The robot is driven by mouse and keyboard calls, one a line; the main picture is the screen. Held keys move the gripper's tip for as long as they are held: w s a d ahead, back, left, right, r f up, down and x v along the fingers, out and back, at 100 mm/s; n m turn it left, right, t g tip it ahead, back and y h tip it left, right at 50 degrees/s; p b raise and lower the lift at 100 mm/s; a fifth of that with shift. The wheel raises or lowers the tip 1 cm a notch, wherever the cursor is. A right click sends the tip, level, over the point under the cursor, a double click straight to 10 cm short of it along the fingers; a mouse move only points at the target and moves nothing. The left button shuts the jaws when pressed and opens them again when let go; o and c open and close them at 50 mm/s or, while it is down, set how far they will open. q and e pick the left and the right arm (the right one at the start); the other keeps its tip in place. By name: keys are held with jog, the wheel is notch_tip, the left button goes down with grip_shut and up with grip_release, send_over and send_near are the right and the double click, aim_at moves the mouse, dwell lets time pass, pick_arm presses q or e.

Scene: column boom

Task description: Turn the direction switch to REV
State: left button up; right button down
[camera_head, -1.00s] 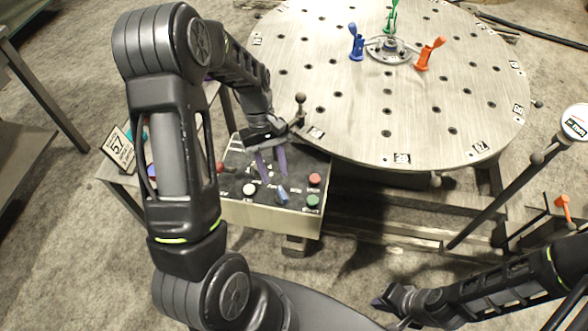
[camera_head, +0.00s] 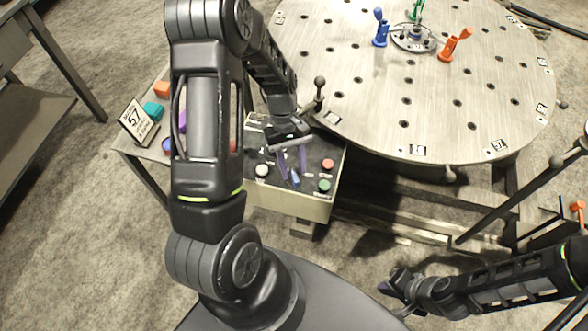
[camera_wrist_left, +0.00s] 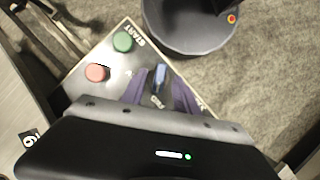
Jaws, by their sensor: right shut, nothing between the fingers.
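The control box (camera_head: 290,199) stands beside the round table, with a dark top panel of buttons. The blue direction switch (camera_head: 295,179) is near the panel's front edge and shows in the left wrist view (camera_wrist_left: 160,77). My left gripper (camera_head: 293,172) is over the panel with its purple fingers pointing down. In the left wrist view the fingers (camera_wrist_left: 160,92) are apart, one on each side of the switch; I cannot tell whether they touch it. The lettering by the switch is too blurred to read surely. My right gripper (camera_head: 393,287) is shut and empty at lower right, away from the box.
A red button (camera_head: 328,164) and a green button (camera_head: 324,186) are right of the switch; a white button (camera_head: 262,171) is left. The round table (camera_head: 400,100) with pegs lies behind. A sign marked 57 (camera_head: 136,120) stands at left.

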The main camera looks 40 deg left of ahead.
pick_arm(q)
jog(key=shift+x, duration=0.9)
jog(key=shift+c, duration=0.5)
grip_shut()
